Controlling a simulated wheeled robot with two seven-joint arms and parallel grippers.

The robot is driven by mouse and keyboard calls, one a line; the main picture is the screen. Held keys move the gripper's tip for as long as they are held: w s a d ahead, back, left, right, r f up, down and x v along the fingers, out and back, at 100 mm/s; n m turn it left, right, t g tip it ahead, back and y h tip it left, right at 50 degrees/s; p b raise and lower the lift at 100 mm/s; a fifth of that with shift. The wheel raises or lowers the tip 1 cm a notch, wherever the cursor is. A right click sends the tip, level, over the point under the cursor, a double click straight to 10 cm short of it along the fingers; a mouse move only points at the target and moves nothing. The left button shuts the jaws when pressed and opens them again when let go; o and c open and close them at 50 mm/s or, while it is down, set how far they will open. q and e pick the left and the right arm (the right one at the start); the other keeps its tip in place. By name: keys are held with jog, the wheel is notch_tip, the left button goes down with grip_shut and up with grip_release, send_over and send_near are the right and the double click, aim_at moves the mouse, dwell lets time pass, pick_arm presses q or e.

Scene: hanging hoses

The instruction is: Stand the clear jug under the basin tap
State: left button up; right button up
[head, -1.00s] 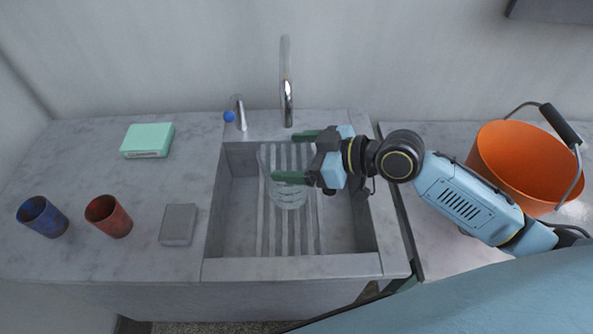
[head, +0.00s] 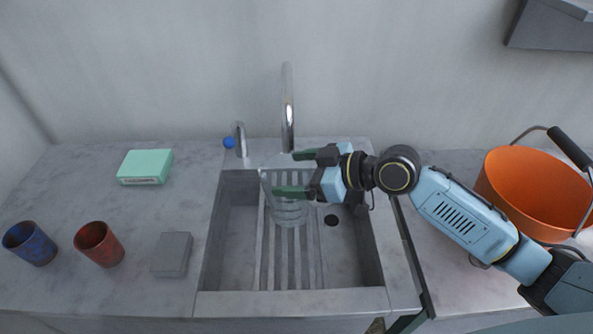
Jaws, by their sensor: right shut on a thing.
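The clear jug (head: 288,209) is see-through and faint, in the basin (head: 234,235) just in front of the basin tap (head: 288,112). My right gripper (head: 288,173) is shut on the jug near its top, with one green finger on the far side and one on the near side. The jug looks roughly upright. I cannot tell whether its bottom touches the ribbed basin floor. The tap is a tall chrome spout behind the basin. My left gripper is out of view.
A small dispenser with a blue knob (head: 229,143) stands left of the tap. A mint box (head: 146,167), blue cup (head: 30,243), red cup (head: 99,244) and grey block (head: 172,254) sit on the left counter. An orange bucket (head: 535,190) stands right. A dark drain hole (head: 331,220) shows.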

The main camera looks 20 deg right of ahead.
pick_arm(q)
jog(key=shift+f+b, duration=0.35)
pick_arm(e)
jog(key=shift+f, duration=0.45)
jog(key=o, duration=1.2)
jog(key=shift+c, duration=0.2)
jog(key=shift+d, duration=0.1)
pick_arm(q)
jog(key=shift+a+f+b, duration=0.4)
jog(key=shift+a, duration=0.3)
pick_arm(e)
jog(key=v, duration=1.3)
jog(key=shift+s+d+r, duration=0.1)
